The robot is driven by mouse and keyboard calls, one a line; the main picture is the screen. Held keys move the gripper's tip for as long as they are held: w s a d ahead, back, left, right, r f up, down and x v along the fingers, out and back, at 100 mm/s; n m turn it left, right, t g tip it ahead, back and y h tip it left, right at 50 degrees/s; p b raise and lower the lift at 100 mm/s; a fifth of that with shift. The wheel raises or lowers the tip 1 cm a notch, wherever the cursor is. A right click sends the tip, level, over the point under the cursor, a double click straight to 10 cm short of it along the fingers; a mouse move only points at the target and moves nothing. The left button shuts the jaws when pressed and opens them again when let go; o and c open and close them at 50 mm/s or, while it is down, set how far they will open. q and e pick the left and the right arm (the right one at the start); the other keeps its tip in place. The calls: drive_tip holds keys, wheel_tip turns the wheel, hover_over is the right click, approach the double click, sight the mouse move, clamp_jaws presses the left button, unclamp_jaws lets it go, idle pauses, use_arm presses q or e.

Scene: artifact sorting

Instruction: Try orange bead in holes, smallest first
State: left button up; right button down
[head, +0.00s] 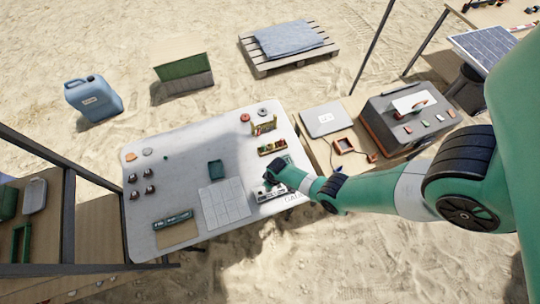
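My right arm reaches in from the right, and its dark gripper (271,180) is low over the right front part of the white table. A small pale block (262,195) with dark spots, perhaps the one with the holes, lies right beside the gripper and is partly covered by it. Partly hidden lettering is printed on the table next to it. I cannot make out an orange bead; the gripper may hide it. The fingers are too small and covered to tell open from shut. My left gripper is not in view.
Several small dark items stand at left. The table's middle back is clear.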

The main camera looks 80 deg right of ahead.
drive_tip(key=shift+f, duration=0.1)
idle(0.6)
drive_tip(key=shift+c, duration=1.2)
unclamp_jaws()
wheel_tip(320, 180, up, 6)
drive_tip(key=p, duration=0.6)
idle(0.4)
